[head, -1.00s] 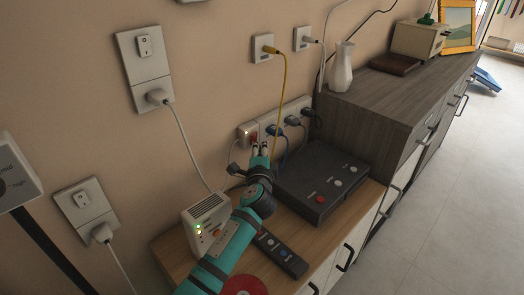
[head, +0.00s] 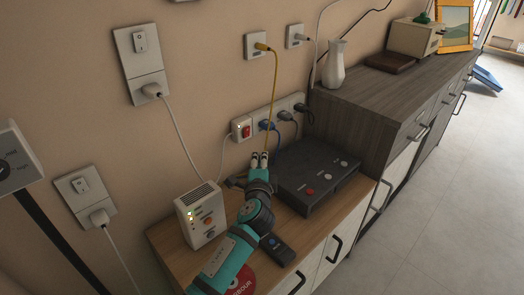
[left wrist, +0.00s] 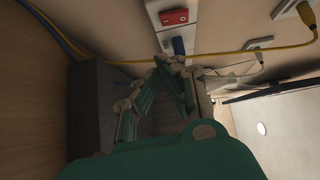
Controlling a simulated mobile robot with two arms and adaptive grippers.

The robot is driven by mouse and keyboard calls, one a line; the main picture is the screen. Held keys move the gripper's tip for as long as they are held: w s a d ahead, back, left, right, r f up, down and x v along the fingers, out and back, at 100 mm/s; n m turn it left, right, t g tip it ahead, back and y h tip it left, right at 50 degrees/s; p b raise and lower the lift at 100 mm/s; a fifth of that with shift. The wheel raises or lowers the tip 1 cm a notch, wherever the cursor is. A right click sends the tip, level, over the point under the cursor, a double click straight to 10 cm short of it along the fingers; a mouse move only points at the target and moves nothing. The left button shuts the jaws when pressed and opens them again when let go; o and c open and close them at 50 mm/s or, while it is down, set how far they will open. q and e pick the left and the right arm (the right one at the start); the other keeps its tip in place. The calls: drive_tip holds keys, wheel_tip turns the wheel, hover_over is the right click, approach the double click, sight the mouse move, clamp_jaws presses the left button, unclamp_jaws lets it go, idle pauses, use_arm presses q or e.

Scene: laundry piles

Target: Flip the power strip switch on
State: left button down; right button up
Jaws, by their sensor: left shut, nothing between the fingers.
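The white power strip (head: 290,103) is on the wall above the low wooden cabinet, with several plugs in it. Its red rocker switch (head: 246,131) is at the strip's left end and looks bright red. The red switch (left wrist: 174,16) also shows at the top of the left wrist view, with a blue plug (left wrist: 179,46) beside it. My left gripper (head: 259,158) is shut and empty, below and slightly right of the switch, apart from it. Its fingertips (left wrist: 170,64) show in the left wrist view. My right gripper is not in view.
A black box with buttons (head: 318,178) lies right of my gripper. A white device with green lights (head: 202,214) stands left of my arm. A dark remote (head: 277,249) and a red disc (head: 239,281) lie nearby. A yellow cable (head: 272,90) hangs close by.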

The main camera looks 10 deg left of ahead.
use_arm(q)
drive_tip(key=v, duration=0.5)
drive_tip(key=shift+s+d+f, duration=0.2)
drive_tip(key=shift+s+f, duration=0.15)
drive_tip(key=shift+s, duration=0.05)
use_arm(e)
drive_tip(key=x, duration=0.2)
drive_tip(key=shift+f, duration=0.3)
